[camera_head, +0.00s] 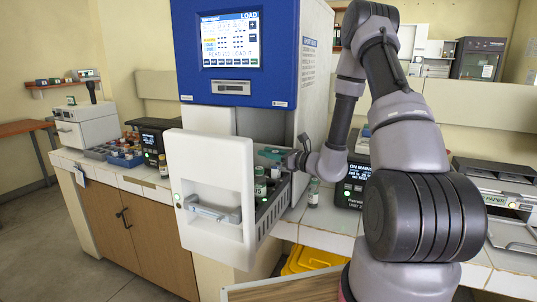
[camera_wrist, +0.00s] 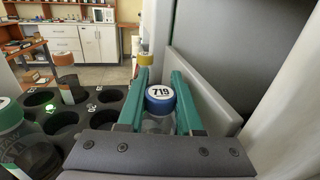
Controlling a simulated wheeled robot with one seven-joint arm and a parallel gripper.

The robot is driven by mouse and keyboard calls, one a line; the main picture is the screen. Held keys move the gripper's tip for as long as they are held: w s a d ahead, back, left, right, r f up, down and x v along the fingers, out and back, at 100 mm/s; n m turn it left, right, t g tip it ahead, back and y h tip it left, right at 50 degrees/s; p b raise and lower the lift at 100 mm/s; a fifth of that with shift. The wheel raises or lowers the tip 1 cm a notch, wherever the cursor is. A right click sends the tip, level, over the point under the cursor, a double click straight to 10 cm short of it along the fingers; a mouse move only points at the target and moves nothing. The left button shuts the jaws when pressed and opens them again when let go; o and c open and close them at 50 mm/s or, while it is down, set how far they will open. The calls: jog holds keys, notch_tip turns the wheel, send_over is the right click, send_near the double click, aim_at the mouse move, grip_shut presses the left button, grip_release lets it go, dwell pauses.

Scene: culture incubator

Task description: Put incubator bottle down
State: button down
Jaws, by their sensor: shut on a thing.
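My gripper (camera_wrist: 159,80) has its two green fingers closed on either side of a clear bottle with a blue cap (camera_wrist: 160,98) marked 719. In the head view my gripper (camera_head: 274,155) is over the open incubator drawer (camera_head: 213,185), near its right side. In the wrist view the dark rack (camera_wrist: 85,121) with round holes is to the left of the held bottle. The bottle's lower part is hidden by my gripper, so I cannot tell whether it touches the rack.
Several rack holes are empty. The pale drawer wall (camera_wrist: 205,92) is close on the right. Another bottle (camera_head: 313,191) stands on the counter.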

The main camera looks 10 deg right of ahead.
jog(key=shift+f, duration=0.2)
jog(key=c, duration=0.8)
grip_release()
jog(key=shift+c, duration=0.2)
